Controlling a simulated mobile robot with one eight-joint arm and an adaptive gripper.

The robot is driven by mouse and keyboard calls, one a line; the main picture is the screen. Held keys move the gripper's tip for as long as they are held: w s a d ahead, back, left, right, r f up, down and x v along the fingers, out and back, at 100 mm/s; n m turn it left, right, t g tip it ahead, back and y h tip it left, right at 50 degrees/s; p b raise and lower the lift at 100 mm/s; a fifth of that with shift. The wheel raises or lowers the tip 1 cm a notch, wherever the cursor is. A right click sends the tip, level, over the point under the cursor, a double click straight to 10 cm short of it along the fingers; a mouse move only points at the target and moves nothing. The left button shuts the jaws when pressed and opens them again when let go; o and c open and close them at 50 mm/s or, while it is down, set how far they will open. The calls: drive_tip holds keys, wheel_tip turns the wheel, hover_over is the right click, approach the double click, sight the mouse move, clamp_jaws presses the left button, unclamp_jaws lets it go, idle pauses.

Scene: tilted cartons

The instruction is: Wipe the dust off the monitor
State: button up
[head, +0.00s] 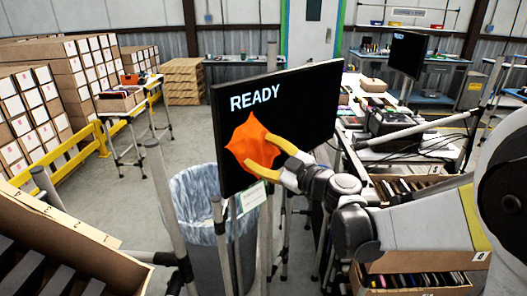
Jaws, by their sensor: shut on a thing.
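The monitor (306,98) is a black screen showing the word READY, on a pole in the middle of the head view. An orange cloth (246,140) is spread against the lower left part of the screen. My gripper (262,156), with yellow fingers, is shut on the cloth and holds it at or very near the screen. The cloth hides the screen behind it and part of one fingertip. No dust can be made out on the visible screen.
A lined grey bin (213,225) stands below the monitor. A tilted carton (60,235) is at the lower left, and cartons with dark items (425,258) are at the lower right. Grey posts (168,205) stand around the monitor. Open floor lies to the left.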

drive_tip(key=shift+v, duration=2.85)
drive_tip(key=v, duration=0.3)
